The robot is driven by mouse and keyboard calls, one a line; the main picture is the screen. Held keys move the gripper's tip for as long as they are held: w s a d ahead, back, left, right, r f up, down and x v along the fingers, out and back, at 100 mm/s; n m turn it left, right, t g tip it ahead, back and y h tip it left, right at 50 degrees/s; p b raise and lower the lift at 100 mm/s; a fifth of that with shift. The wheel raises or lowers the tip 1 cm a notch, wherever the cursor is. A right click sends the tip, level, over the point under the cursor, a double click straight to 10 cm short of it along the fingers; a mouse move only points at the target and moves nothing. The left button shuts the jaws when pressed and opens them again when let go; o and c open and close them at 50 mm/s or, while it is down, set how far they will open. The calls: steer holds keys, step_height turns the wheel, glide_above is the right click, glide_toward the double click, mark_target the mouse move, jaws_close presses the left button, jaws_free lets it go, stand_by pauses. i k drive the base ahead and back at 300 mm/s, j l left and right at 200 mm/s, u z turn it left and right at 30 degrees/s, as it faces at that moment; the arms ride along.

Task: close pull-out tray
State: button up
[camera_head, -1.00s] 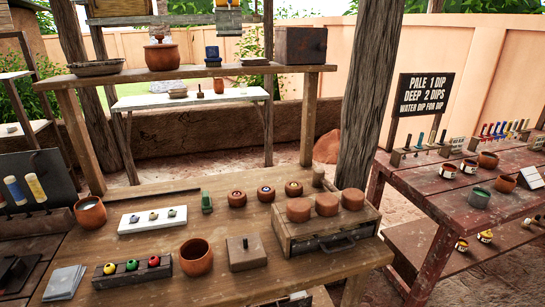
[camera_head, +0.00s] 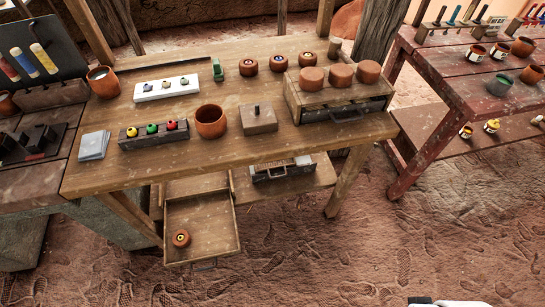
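A wooden pull-out tray (camera_head: 218,218) sticks out toward me below the worktable, at the left of the shelf under it. My gripper is not clearly in view. Only a white piece of my own body (camera_head: 450,303) shows at the bottom right edge.
The worktable (camera_head: 330,144) above carries pots, a lidded box (camera_head: 259,119) and a drawer box (camera_head: 340,104) topped with clay discs. Table legs (camera_head: 348,180) flank the space. The footprinted ground (camera_head: 330,255) ahead is free.

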mark_target(209, 217)
steer(key=u, duration=0.5)
steer(key=l+u, duration=0.35)
steer(key=k+l+u, duration=0.15)
steer(key=l+u, duration=0.2)
steer(key=k+l+u, duration=0.1)
steer(key=u, duration=0.2)
steer(key=i+j+z, duration=0.35)
steer(key=i, duration=0.2)
